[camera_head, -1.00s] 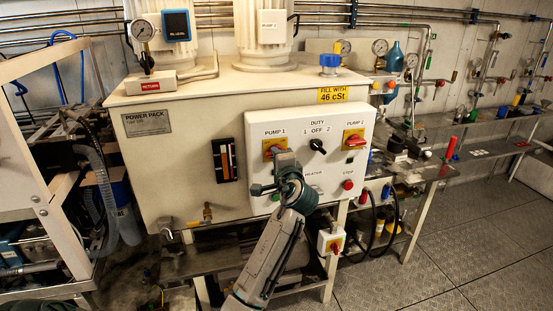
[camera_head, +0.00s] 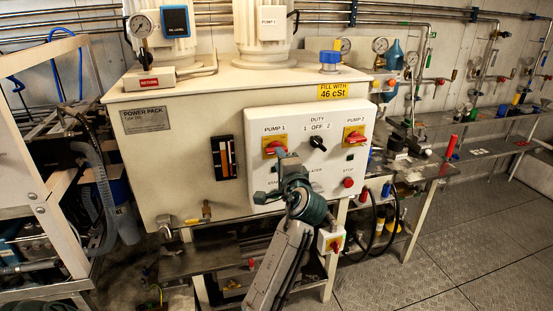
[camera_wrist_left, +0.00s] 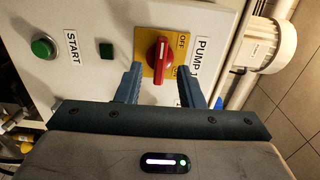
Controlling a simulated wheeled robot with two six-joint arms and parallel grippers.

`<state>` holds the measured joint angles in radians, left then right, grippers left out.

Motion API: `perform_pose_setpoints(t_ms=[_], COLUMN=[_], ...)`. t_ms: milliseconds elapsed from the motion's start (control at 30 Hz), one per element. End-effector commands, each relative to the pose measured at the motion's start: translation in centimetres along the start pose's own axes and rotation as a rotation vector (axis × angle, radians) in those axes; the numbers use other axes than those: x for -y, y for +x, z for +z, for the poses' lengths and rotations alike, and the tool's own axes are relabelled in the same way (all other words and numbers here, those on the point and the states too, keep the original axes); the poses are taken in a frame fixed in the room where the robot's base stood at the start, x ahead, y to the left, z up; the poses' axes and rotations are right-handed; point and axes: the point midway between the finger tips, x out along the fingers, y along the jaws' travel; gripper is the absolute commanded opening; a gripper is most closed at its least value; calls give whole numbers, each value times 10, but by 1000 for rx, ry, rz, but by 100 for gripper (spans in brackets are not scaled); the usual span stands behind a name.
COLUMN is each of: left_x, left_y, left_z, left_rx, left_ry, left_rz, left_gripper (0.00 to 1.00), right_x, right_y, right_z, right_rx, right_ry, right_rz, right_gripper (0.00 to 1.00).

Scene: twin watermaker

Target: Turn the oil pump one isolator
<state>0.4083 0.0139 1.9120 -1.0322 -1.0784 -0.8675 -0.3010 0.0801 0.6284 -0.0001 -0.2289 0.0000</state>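The pump 1 isolator (camera_head: 274,149) is a red rotary handle on a yellow plate, at the upper left of the white control panel (camera_head: 330,188). In the left wrist view its red handle (camera_wrist_left: 160,60) lies along the picture's vertical, with "OFF" lettering beside it on the yellow plate. My left gripper (camera_head: 270,173) is just below the isolator in front of the panel. In the left wrist view my left gripper (camera_wrist_left: 160,76) is open, with its two fingers apart on either side of the handle's near end. Contact cannot be told. My right gripper is not in view.
The pump 2 isolator (camera_head: 353,138), the duty switch (camera_head: 318,143) and the red stop button (camera_head: 348,182) share the panel. The green start button (camera_wrist_left: 43,47) is left in the wrist view. A small red-yellow switch box (camera_head: 333,241) hangs below. Floor at right is clear.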

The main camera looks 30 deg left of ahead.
Motion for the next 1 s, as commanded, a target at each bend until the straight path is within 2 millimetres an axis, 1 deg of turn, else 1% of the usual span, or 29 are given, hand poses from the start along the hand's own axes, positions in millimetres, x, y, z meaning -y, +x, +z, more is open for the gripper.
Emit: perform_pose_setpoints(t_ms=[33, 200, 400, 567, 1000], left_x=[-5, -3, -1, 0, 0], left_y=[-12, -41, -59, -63, -63], left_z=[0, 0, 0, 0, 0], left_rx=[-1, 0, 0, 0, 1], left_ry=[-5, -5, -2, -1, -1], left_rz=[4, 4, 1, 1, 0], left_gripper=[35, 35, 35, 35, 35], right_x=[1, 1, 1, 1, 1], right_y=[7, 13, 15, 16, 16], right_z=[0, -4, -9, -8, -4], right_rx=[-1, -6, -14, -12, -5], right_ry=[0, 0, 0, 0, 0], right_rz=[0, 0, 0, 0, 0], right_gripper=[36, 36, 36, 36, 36])
